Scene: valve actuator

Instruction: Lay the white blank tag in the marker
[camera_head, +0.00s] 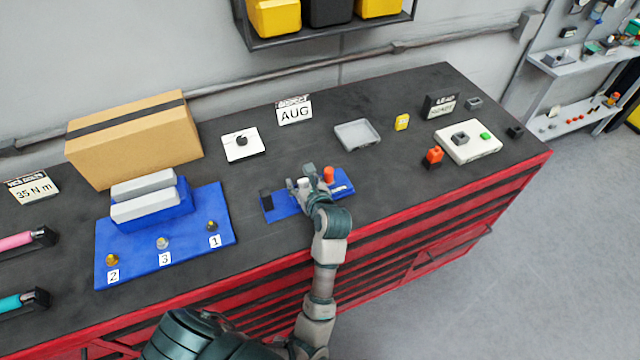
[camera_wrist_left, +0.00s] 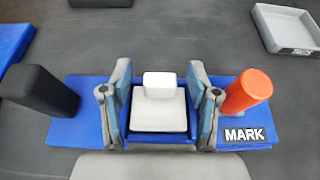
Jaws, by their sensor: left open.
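The marker is a blue base (camera_wrist_left: 75,127) with a black block (camera_wrist_left: 40,88) at its left, an orange cylinder (camera_wrist_left: 247,92) at its right and a MARK label. The marker's blue base also shows in the head view (camera_head: 283,210). The white blank tag (camera_wrist_left: 159,115), with a small raised white block on it, sits in the blue holder at the middle of the base. My left gripper (camera_wrist_left: 159,108) is open, with one finger on each side of the tag; contact with the tag cannot be told. My left gripper (camera_head: 306,187) partly hides the marker in the head view. My right gripper is not in view.
A grey tray (camera_head: 357,135) lies behind the marker. A white plate (camera_head: 243,144) and an AUG sign (camera_head: 294,112) stand behind left. A blue numbered board (camera_head: 190,250) is at left.

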